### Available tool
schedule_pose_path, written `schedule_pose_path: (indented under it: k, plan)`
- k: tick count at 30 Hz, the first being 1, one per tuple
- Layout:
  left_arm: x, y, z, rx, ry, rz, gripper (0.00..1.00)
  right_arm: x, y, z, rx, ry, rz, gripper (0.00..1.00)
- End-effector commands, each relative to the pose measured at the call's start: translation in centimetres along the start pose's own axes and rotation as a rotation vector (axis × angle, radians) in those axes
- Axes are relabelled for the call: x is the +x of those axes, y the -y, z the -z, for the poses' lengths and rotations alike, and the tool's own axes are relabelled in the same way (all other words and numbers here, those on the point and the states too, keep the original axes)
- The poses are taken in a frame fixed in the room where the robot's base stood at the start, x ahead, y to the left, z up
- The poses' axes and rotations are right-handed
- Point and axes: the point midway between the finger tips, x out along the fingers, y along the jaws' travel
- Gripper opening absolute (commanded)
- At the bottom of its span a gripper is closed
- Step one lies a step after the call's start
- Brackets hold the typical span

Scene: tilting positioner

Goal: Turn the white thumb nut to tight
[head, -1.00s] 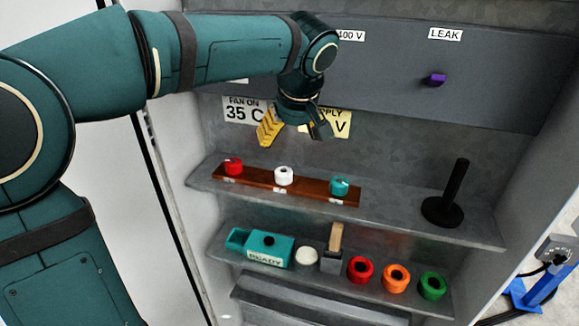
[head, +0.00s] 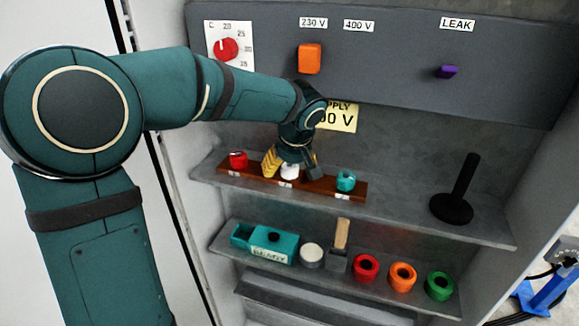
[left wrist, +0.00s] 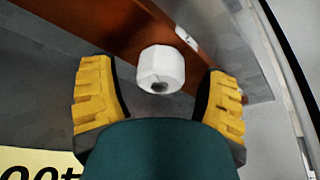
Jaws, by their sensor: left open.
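The white thumb nut (head: 290,171) sits on the brown strip (head: 325,189) on the upper shelf, between a red nut (head: 238,160) and a teal nut (head: 345,180). My left gripper (head: 290,172) points down at the white nut, its yellow-padded fingers on either side of it. In the left wrist view the white nut (left wrist: 161,69) shows between the open fingers, with a gap to each, a little beyond the tips. A dark hole shows in its near end. My right gripper is in neither view.
A black post on a round base (head: 455,203) stands at the right of the upper shelf. The lower shelf holds a teal READY box (head: 272,246), a white disc (head: 311,255), a wood-handled block (head: 338,259) and red, orange and green rings (head: 403,276). A control panel (head: 400,60) is above.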

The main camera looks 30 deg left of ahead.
Motion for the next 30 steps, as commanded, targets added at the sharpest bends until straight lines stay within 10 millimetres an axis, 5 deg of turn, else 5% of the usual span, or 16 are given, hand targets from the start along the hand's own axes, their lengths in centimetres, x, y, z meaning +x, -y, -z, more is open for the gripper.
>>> schedule_pose_path:
  k: [6, 8, 12, 13, 30]
  plan:
    - [0.01, 0.0, 0.01, 0.0, 0.0, 0.0, 0.75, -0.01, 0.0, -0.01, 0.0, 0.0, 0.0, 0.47]
    - [0.0, 0.0, 0.01, 0.0, 0.0, 0.0, 0.59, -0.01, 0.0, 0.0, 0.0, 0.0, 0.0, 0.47]
    - [-0.01, 0.0, 0.01, 0.0, 0.0, 0.0, 0.09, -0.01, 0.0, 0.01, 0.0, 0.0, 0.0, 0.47]
    - [-0.01, 0.0, 0.01, 0.0, 0.0, 0.0, 0.06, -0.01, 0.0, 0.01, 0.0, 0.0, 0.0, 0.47]
    - [0.05, 0.05, 0.03, 0.154, -0.001, -0.065, 0.06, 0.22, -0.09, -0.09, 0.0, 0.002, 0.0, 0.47]
